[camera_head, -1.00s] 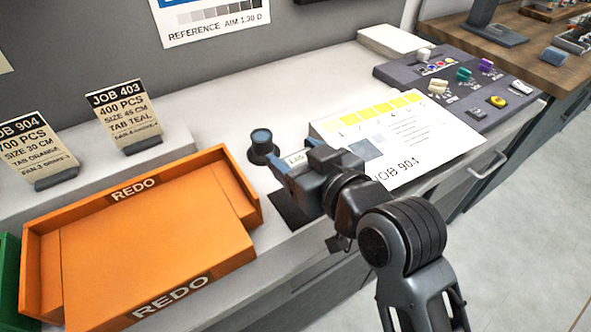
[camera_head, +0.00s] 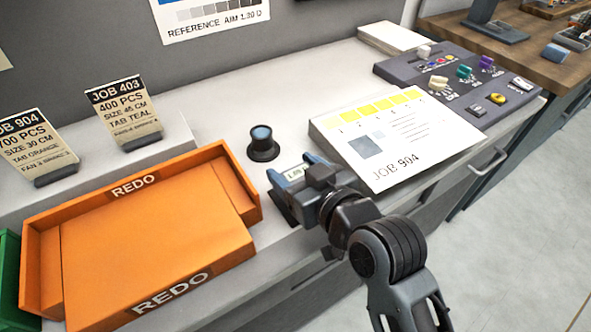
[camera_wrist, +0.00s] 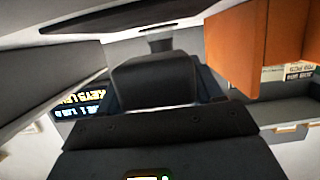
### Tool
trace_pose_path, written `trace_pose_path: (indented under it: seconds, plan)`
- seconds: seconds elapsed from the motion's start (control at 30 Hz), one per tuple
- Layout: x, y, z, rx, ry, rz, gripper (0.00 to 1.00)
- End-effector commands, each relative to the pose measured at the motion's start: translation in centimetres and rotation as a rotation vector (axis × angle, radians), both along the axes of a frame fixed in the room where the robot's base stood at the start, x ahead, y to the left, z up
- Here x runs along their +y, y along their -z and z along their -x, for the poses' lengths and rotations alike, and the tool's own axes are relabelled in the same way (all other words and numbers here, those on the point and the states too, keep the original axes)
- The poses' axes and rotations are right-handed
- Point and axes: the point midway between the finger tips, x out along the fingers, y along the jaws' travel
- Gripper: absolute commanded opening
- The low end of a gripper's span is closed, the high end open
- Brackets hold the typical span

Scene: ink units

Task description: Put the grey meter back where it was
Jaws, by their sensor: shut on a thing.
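My gripper (camera_head: 288,182) is shut on the grey meter, whose small light display (camera_head: 294,173) shows between the fingers in the head view. Most of the meter is hidden by the fingers and wrist. The meter is over or beside a dark flat patch (camera_head: 284,213) on the counter, which is partly covered by my gripper. I cannot tell whether the meter touches it. In the wrist view a dark grey block (camera_wrist: 155,80) fills the middle between the fingers, and a lit readout shows at the bottom edge.
An orange REDO tray (camera_head: 150,245) stands to the left. A dark round loupe-like object (camera_head: 262,145) stands just behind my gripper. The JOB 904 sheet (camera_head: 400,140) lies to the right, with a control panel (camera_head: 460,85) beyond it. The counter's front edge is close.

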Motion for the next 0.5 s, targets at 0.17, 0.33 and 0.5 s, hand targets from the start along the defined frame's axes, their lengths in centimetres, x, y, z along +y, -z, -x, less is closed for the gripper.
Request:
trace_pose_path:
  seconds: [0.17,0.33,0.5]
  plan:
    - [-0.03,1.38,0.07,0.013,0.000,0.008,0.28]
    - [-0.06,1.59,0.14,0.017,-0.001,0.010,0.76]
    - [-0.07,1.75,0.21,0.020,-0.001,0.012,0.91]
